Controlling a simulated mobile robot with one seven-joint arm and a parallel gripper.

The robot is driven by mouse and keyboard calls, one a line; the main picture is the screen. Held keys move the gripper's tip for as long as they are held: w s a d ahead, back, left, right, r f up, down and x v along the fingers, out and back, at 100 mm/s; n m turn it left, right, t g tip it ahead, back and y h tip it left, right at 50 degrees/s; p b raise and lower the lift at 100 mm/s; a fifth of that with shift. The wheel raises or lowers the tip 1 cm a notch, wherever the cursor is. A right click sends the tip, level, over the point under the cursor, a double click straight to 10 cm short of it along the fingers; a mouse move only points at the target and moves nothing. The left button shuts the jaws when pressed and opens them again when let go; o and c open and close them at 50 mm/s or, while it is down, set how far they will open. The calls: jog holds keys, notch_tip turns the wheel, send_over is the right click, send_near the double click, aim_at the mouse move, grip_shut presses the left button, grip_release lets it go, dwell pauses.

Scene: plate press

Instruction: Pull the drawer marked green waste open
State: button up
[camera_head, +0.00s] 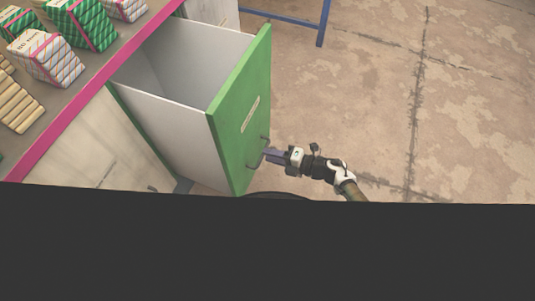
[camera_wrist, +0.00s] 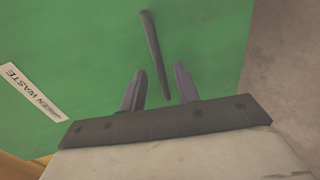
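The green waste drawer's green front (camera_head: 240,115) stands pulled well out from the cabinet, and its white inside looks empty. Its label (camera_head: 250,114) reads as green waste in the wrist view (camera_wrist: 34,93). A dark bar handle (camera_head: 257,153) is on the front; it also shows in the wrist view (camera_wrist: 154,55). My gripper (camera_head: 269,155) is right at the handle. In the wrist view my gripper's two fingers (camera_wrist: 160,86) are apart, with the handle's lower end between them and gaps visible on both sides.
A counter with a magenta edge (camera_head: 95,85) runs above the cabinet, carrying several wrapped packs (camera_head: 47,58). A blue metal frame (camera_head: 325,22) stands at the top. The concrete floor (camera_head: 460,110) to the right is clear.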

jog(key=v, duration=1.2)
